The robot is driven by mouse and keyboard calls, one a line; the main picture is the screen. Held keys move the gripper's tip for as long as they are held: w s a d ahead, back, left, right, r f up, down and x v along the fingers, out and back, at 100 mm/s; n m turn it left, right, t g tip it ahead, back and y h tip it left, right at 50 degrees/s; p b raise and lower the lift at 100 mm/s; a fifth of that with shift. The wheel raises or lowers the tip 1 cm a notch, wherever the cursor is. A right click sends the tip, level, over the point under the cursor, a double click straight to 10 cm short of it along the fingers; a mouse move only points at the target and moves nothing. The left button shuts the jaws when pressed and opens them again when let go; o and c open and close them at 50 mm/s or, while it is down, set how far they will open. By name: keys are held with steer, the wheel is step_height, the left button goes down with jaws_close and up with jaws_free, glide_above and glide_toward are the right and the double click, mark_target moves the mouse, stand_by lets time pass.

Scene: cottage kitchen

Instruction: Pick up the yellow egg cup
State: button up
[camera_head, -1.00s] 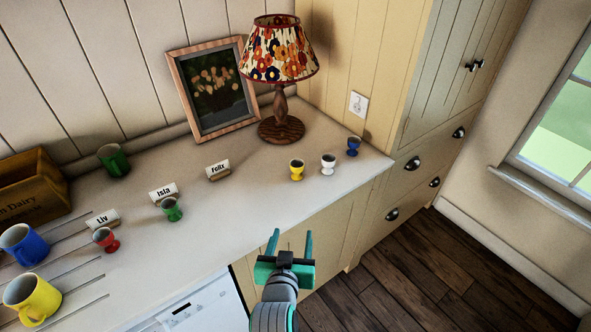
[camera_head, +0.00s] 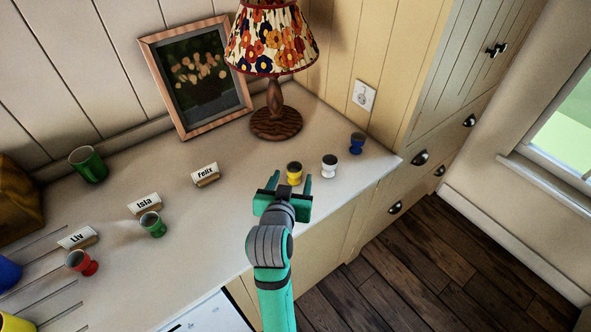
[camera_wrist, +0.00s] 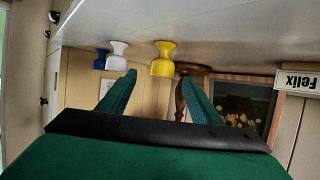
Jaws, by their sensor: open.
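The yellow egg cup (camera_head: 294,173) stands upright on the counter, to the left of a white egg cup (camera_head: 329,166) and a blue egg cup (camera_head: 357,143). My gripper (camera_head: 290,183) is open and empty at the counter's front edge, close in front of the yellow cup. In the wrist view, which is upside down, the yellow egg cup (camera_wrist: 163,60) shows ahead between the two fingers (camera_wrist: 160,96), apart from them.
A lamp (camera_head: 276,122) and a framed picture (camera_head: 200,78) stand behind. Name cards for Felix (camera_head: 205,174), Isla (camera_head: 144,203) and Liv (camera_head: 78,237) stand to the left, with a green egg cup (camera_head: 153,225), a red egg cup (camera_head: 81,262) and a green mug (camera_head: 88,165).

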mark_target(293, 175)
steer(key=shift+x, duration=1.05)
steer(key=x, duration=0.5)
steer(key=shift+s+a+f, duration=0.1)
steer(key=shift+a+f, duration=0.1)
steer(key=shift+a, duration=0.05)
steer(key=shift+c, duration=0.7)
steer(key=c, duration=1)
